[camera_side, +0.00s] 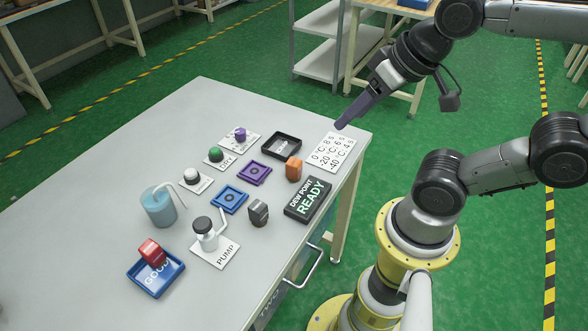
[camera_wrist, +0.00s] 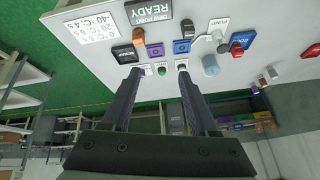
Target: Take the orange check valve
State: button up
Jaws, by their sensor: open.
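The orange check valve (camera_side: 293,168) is a small upright orange block standing on the grey table, between the purple pad (camera_side: 254,173) and the READY sign (camera_side: 310,199). In the wrist view the orange check valve (camera_wrist: 138,36) shows beyond my left finger, near the purple pad (camera_wrist: 154,49). My gripper (camera_wrist: 159,71) is open and empty, with its two dark fingers spread apart. In the side view my gripper (camera_side: 345,122) is above the table's far right corner, up and to the right of the valve and apart from it; its fingers overlap there.
A black tray (camera_side: 268,148) and a temperature card (camera_side: 345,146) lie near the valve. A grey block (camera_side: 258,212), blue pad (camera_side: 229,199), pump bottle (camera_side: 204,236), blue cup (camera_side: 158,207) and red block (camera_side: 152,252) in a GOOD tray (camera_side: 155,285) stand farther left. The table's left is clear.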

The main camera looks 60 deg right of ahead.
jog(key=w+d+m, duration=0.1)
jog(key=w+m, duration=0.5)
jog(key=w, duration=0.1)
jog(key=m+g, duration=0.5)
jog(key=m, duration=0.3)
send_over(294, 161)
jog(key=a, duration=0.1)
notch_tip(294, 161, down, 12)
jog(key=shift+g, duration=0.5)
jog(key=f, duration=1)
jog(key=shift+s+d+f, duration=0.1)
jog(key=shift+s+d, duration=0.05)
jog(key=shift+d, duration=0.25)
jog(key=shift+f, duration=3.05)
grip_shut()
